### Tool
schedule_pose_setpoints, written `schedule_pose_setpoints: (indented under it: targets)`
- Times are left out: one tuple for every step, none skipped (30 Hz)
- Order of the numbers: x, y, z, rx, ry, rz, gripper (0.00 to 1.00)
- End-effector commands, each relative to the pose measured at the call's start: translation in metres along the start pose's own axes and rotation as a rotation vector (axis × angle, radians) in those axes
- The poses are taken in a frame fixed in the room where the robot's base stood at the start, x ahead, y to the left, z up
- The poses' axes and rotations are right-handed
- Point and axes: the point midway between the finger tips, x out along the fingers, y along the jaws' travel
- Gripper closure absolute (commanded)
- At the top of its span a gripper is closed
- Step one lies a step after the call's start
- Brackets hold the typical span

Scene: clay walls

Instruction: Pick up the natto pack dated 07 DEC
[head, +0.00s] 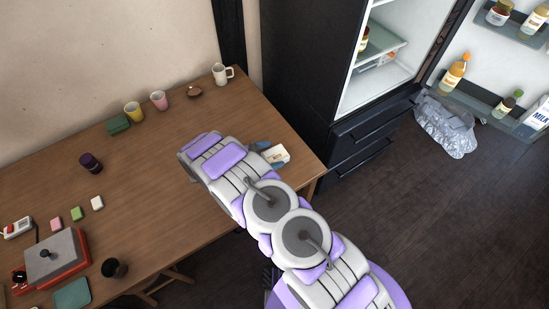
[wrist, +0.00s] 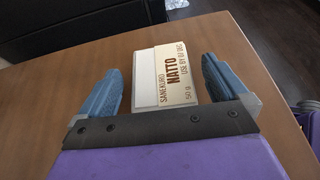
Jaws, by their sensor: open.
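A white natto pack (wrist: 168,75) lies on the wooden table in the wrist view. Its label reads SANEKURO NATTO, a use-by date that looks like 07 DEC, and 50 g. My gripper (wrist: 163,82) is open, with one blue finger on each side of the pack and gaps between fingers and pack. In the head view the pack (head: 277,154) sits near the table's right end, partly hidden by my gripper (head: 262,148). I cannot tell the exact height of the fingers over the table.
The wooden table (head: 150,190) holds mugs (head: 221,74), a dark jar (head: 90,162), small coloured blocks (head: 76,213) and a red-and-grey device (head: 52,258), all left of the pack. An open fridge (head: 385,60) stands to the right. A crumpled silver bag (head: 447,128) lies on the floor.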

Motion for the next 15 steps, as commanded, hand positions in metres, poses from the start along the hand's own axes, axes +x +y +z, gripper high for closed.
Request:
schedule_pose_setpoints:
  targets:
    - [0.0069, -0.0001, -0.0019, 0.0, -0.001, -0.002, 0.0]
    - [0.0097, 0.0005, -0.0019, -0.001, -0.002, -0.001, 0.0]
    - [0.0127, 0.0007, -0.0022, -0.001, -0.003, -0.001, 0.0]
    - [0.0142, 0.001, -0.0025, -0.002, -0.004, -0.002, 0.0]
    - [0.0151, 0.0014, -0.0029, -0.003, -0.005, -0.002, 0.0]
    - [0.0154, 0.002, -0.0033, -0.004, -0.007, -0.002, 0.0]
    - [0.0153, 0.0025, -0.0036, -0.005, -0.008, -0.002, 0.0]
    - [0.0151, 0.0027, -0.0036, -0.005, -0.008, -0.001, 0.0]
    - [0.0149, 0.0028, -0.0035, -0.005, -0.009, -0.001, 0.0]
    - [0.0147, 0.0029, -0.0034, -0.005, -0.009, -0.001, 0.0]
    - [0.0147, 0.0029, -0.0034, -0.005, -0.009, -0.001, 0.0]
    - [0.0146, 0.003, -0.0033, -0.004, -0.008, -0.001, 0.0]
    - [0.0146, 0.003, -0.0033, -0.004, -0.008, -0.001, 0.02]
    - [0.0146, 0.003, -0.0032, -0.004, -0.008, -0.001, 0.05]
    - [0.0147, 0.0029, -0.0031, -0.004, -0.008, -0.001, 0.09]
